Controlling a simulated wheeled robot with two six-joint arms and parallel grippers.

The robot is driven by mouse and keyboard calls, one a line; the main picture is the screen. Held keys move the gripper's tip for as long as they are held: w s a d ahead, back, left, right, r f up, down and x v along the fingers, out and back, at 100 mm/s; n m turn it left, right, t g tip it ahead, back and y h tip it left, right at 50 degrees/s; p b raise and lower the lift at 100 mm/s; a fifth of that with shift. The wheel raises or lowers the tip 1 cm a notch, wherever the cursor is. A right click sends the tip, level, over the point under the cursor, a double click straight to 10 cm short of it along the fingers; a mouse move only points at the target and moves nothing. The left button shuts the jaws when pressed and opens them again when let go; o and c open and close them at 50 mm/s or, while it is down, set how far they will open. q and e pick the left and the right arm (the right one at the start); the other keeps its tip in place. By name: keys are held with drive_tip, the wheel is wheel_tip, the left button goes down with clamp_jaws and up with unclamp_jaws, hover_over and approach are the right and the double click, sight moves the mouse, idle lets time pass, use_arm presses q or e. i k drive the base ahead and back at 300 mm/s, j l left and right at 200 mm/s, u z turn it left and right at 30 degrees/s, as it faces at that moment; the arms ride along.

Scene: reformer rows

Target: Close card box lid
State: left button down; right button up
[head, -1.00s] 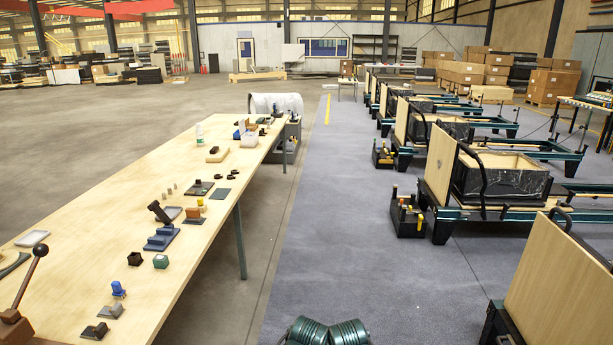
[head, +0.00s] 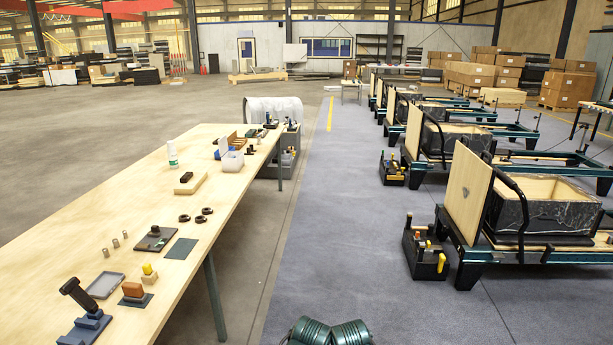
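A small whitish box (head: 232,162), which looks like the card box, stands on the far part of the long wooden table (head: 110,228) at the left. A pale lid-like panel (head: 223,147) stands upright at its left back side, so the box looks open. The box is small in the head view and I cannot make out what is inside. Neither of my grippers shows in this view.
Near the box are a wooden block with a dark piece (head: 189,184), a white bottle (head: 172,155) and black rings (head: 204,211).

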sight(222, 143)
drive_tip(key=i, duration=1.2)
drive_tip(key=i+u, duration=0.1)
drive_tip(key=i, duration=1.1)
drive_tip(key=i+l, duration=0.1)
drive_tip(key=i, duration=1.1)
drive_tip(key=i+j, duration=0.15)
drive_tip(key=i, duration=0.15)
drive_tip(key=i+j, duration=0.2)
drive_tip(key=i, duration=0.15)
drive_tip(key=u, duration=0.05)
